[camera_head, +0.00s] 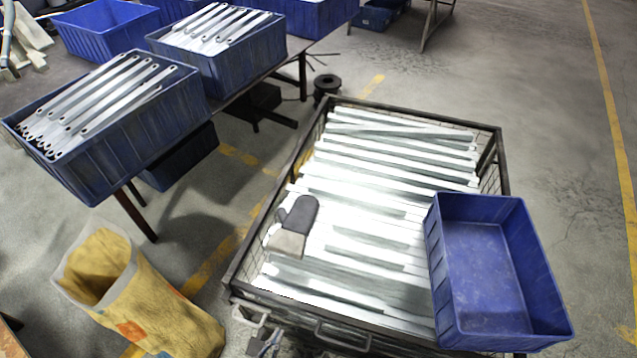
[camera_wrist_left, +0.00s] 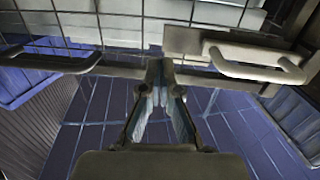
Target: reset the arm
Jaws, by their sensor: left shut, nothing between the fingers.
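My left gripper (camera_head: 265,343) shows small at the bottom of the head view, by the near left corner of the wire-sided metal cart (camera_head: 240,255). In the left wrist view, the left gripper (camera_wrist_left: 160,72) is shut with its fingertips together and nothing between them. Its fingers appear in front of the cart's frame and mesh, near a metal handle (camera_wrist_left: 255,62); I cannot tell if they touch it. My right gripper is in neither view.
The cart holds stacked galvanized brackets (camera_head: 350,190), a grey glove (camera_head: 295,225) and an empty blue crate (camera_head: 490,265) at its right. Blue crates with brackets (camera_head: 150,135) stand on a table at left. A yellow sack (camera_head: 150,300) stands at lower left. Right floor is clear.

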